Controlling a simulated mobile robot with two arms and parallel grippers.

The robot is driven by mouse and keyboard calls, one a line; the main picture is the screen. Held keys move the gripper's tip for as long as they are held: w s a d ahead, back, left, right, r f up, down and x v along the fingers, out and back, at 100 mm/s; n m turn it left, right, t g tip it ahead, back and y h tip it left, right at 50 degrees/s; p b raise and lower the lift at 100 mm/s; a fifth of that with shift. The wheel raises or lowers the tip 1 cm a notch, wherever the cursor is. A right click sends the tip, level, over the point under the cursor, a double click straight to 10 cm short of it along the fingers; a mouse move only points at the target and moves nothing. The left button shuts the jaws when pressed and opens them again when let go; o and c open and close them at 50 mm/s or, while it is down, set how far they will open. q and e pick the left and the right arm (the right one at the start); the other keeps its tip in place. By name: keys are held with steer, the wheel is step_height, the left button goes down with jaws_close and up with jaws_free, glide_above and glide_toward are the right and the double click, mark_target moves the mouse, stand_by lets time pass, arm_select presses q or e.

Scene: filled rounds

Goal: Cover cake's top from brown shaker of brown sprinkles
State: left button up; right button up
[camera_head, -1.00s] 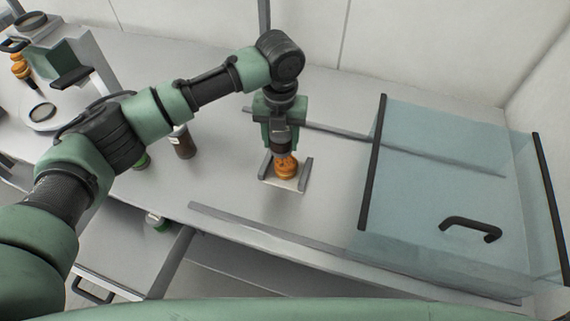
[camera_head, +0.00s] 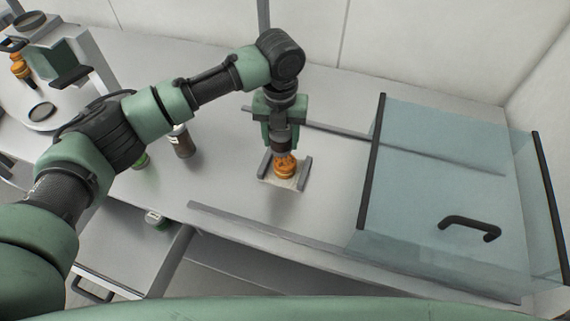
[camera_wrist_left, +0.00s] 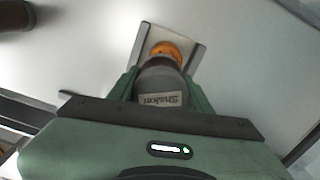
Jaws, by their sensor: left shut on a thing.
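My left gripper (camera_head: 279,146) is shut on a dark, labelled shaker (camera_wrist_left: 162,84), held just above the cake. Its label text shows in the left wrist view, and its colour looks grey rather than clearly brown. The fingers hide part of the shaker. The cake (camera_head: 286,168) is a ridged orange-brown round; its edge also shows in the left wrist view (camera_wrist_left: 184,48). It sits on a light pad between two grey rails (camera_head: 304,174). The cake's top is mostly hidden by the shaker, so I cannot tell whether sprinkles lie on it. My right gripper is out of view.
A brown jar (camera_head: 183,144) and a green one (camera_head: 141,161) stand left of the cake. A clear box with a black handle (camera_head: 470,228) fills the right. Counter around the cake is clear.

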arm_select(q)
steer(key=shift+r+p, duration=2.45)
steer(key=shift+r, duration=0.1)
